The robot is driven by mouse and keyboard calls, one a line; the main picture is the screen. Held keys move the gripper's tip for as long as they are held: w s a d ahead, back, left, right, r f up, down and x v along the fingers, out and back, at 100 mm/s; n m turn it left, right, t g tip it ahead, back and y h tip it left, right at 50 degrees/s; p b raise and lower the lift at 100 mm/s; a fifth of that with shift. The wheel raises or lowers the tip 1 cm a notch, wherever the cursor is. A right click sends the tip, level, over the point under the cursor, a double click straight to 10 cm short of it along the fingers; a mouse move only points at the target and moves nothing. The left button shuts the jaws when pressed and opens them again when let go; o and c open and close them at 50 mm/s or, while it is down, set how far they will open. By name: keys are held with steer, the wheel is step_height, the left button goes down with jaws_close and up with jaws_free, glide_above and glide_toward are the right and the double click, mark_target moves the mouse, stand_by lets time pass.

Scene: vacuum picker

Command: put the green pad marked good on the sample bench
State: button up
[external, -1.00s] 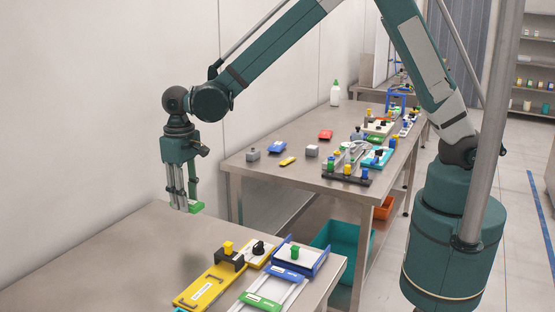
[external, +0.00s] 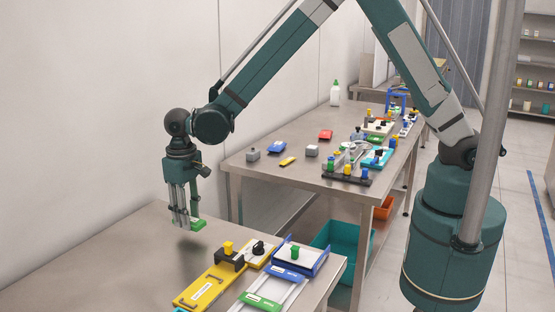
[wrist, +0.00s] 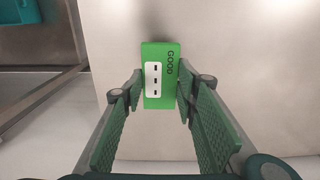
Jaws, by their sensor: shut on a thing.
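The green pad marked GOOD (wrist: 160,76) is between my gripper's fingers in the wrist view, with a white label carrying small dark marks. My gripper (wrist: 160,90) is shut on its two long sides. In the external view my gripper (external: 187,216) points down and the green pad (external: 199,225) shows at its fingertips. The pad appears over the far left part of the near metal bench (external: 130,255); the exact gap to the surface is hard to tell. The pictures do not label which bench is the sample bench.
A yellow tray fixture (external: 205,288), a blue-edged tray (external: 313,258) and a sliding rail with blue and green pieces (external: 262,302) occupy the near bench's right front. A second bench (external: 255,172) behind holds many small parts. The near bench's left side is clear.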

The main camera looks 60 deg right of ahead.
steer(key=shift+f, duration=0.1)
steer(key=shift+f, duration=1.75)
steer(key=shift+f, duration=0.25)
steer(key=o, duration=0.9)
steer(key=shift+r, duration=0.1)
steer(key=shift+r, duration=0.1)
step_height(320, 180, up, 12)
steer(key=shift+r, duration=0.1)
